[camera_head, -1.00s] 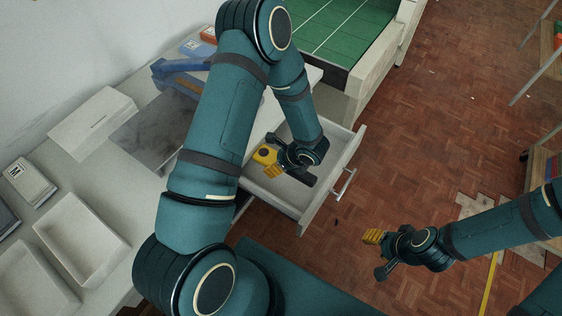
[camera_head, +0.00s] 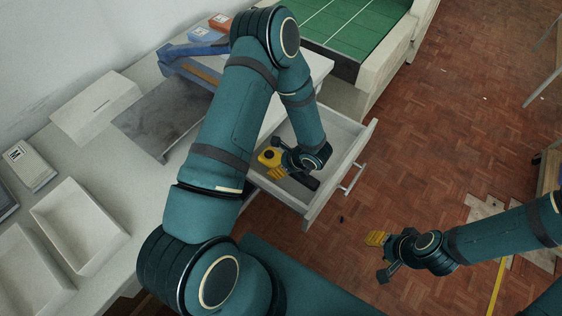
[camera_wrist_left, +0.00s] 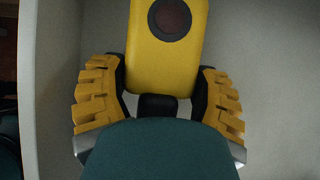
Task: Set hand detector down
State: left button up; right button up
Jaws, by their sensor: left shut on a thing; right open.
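The hand detector (camera_head: 268,157) is yellow with a dark round spot, and a dark part shows at the far side of the gripper. It is in the open white drawer (camera_head: 343,150) under the worktop. My left gripper (camera_head: 281,165) is shut on it; in the left wrist view the yellow detector (camera_wrist_left: 166,45) stands between the two yellow-padded fingers (camera_wrist_left: 160,100). I cannot tell whether the detector touches the drawer floor. My right gripper (camera_head: 378,256) is open and empty above the floor, right of the drawer.
The white worktop (camera_head: 140,190) runs along the left with white trays (camera_head: 79,226), a white box (camera_head: 96,107), a grey plate (camera_head: 165,120) and a blue tool (camera_head: 190,62). A green-topped table (camera_head: 335,28) stands behind the drawer. Brick-coloured floor (camera_head: 440,130) lies open at right.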

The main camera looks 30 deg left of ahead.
pick_arm(q)
jog(key=shift+d+f+b, duration=0.1)
jog(key=shift+f+b, duration=0.3)
jog(key=shift+b, duration=0.05)
dwell(0.4)
jog(key=o, duration=1.3)
jog(key=v, duration=1.2)
jog(key=shift+r, duration=0.1)
